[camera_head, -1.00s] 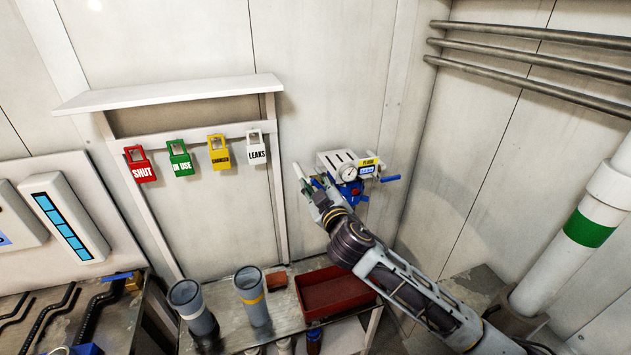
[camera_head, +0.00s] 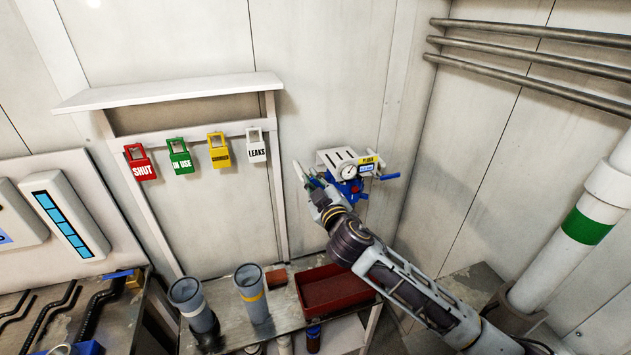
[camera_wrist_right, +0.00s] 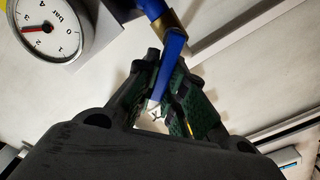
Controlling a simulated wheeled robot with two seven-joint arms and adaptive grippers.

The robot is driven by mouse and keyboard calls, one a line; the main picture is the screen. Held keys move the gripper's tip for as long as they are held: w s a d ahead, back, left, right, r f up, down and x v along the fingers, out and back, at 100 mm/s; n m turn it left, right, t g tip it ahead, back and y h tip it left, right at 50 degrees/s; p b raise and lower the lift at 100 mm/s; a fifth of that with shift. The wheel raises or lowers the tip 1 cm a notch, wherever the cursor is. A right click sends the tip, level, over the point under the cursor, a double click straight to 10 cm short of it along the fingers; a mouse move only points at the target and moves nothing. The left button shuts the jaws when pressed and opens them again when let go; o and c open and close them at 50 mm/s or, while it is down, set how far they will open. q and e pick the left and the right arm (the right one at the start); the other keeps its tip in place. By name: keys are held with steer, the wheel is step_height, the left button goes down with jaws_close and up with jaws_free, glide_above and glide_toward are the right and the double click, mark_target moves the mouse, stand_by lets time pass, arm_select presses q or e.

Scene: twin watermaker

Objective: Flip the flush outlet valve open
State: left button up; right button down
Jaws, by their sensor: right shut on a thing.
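The flush unit (camera_head: 341,158) is a white bracket on the back wall with a round gauge (camera_head: 348,172), a yellow label and blue valve parts. One blue lever (camera_head: 389,176) sticks out at its right. My right gripper (camera_head: 304,174) is at the unit's left side. In the right wrist view, a blue lever (camera_wrist_right: 172,45) runs down from a brass-coloured fitting to between the green-padded fingers of my right gripper (camera_wrist_right: 168,100), which is shut on it. The lever's end is partly hidden by the fingers. My left gripper is not in view.
Red, green, yellow and white tags hang from a rail under a shelf (camera_head: 170,92) at left. Below stand grey cylinders (camera_head: 252,293) and a red tray (camera_head: 333,291) on a bench. Pipes (camera_head: 530,65) line the right wall; a thick white pipe (camera_head: 560,260) stands at right.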

steer(key=shift+a, duration=0.1)
steer(key=shift+s+a+f+n+p, duration=0.2)
steer(key=shift+f+n+p, duration=0.45)
steer(key=shift+n, duration=1.1)
steer(key=shift+a+f+n+p, duration=0.25)
steer(key=shift+f+n+p, duration=0.35)
steer(key=shift+n, duration=1.2)
steer(key=shift+s+a+f+n+p, duration=0.2)
steer(key=shift+f+n+p, duration=0.45)
steer(key=shift+n, duration=1.1)
steer(key=shift+w+r, duration=0.1)
steer(key=c, duration=1.5)
jaws_free()
steer(key=shift+r, duration=0.1)
